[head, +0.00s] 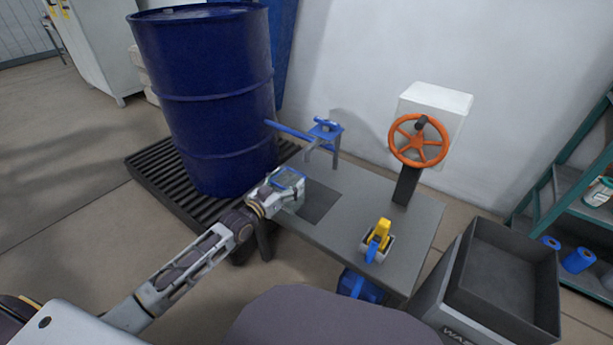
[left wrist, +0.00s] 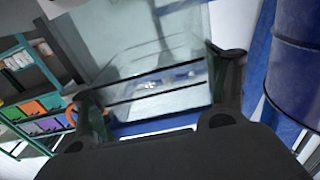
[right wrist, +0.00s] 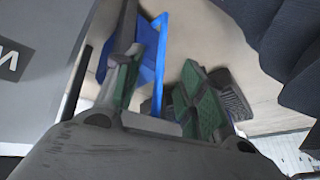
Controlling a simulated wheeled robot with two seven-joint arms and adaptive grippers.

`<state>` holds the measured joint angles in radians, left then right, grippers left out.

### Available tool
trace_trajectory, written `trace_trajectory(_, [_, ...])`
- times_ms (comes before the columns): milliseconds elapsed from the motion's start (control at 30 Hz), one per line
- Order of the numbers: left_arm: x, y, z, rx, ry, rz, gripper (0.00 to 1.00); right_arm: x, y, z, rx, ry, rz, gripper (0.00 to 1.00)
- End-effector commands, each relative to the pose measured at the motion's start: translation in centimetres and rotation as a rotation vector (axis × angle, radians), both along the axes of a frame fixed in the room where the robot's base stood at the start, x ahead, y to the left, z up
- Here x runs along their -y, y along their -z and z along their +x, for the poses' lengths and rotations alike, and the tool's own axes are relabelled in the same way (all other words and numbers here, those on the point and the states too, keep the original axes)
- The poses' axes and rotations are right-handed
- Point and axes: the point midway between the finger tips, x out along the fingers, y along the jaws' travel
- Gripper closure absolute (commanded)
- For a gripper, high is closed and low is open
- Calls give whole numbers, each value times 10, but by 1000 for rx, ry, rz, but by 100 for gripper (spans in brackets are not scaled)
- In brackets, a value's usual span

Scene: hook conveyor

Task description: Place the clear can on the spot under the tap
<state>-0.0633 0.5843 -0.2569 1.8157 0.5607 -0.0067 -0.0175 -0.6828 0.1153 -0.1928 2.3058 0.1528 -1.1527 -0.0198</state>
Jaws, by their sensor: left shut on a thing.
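The clear can (head: 291,178) is see-through with a bluish look. My left gripper (head: 277,192) is shut on it at the left edge of the grey table. In the left wrist view the can (left wrist: 160,72) fills the space between the two fingers of my left gripper (left wrist: 162,95). The dark square spot (head: 317,206) lies on the table just right of the can. The blue tap (head: 325,130) stands behind, on a pipe from the blue drum. I cannot tell whether the can touches the table. My right gripper (right wrist: 160,88) is open and empty, and shows only in its own wrist view.
The blue drum (head: 210,110) stands on a dark slatted pallet at the left. An orange handwheel (head: 418,141) rises at the table's back right. A yellow and blue tool (head: 379,240) sits near the front right. A grey bin (head: 505,275) and green shelves are further right.

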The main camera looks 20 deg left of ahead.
Motion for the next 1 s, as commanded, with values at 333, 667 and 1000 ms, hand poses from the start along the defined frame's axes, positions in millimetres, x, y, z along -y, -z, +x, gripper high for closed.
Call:
trace_trajectory(333, [12, 0, 32, 4, 0, 0, 66, -6, 18, 8, 45, 13, 37, 60])
trace_trajectory(667, [23, 0, 62, 2, 1, -2, 66, -11, 43, 3, 65, 30, 70, 60])
trace_trajectory(1000, [32, 0, 87, 2, 0, 0, 66, -13, 62, 7, 102, 48, 98, 60])
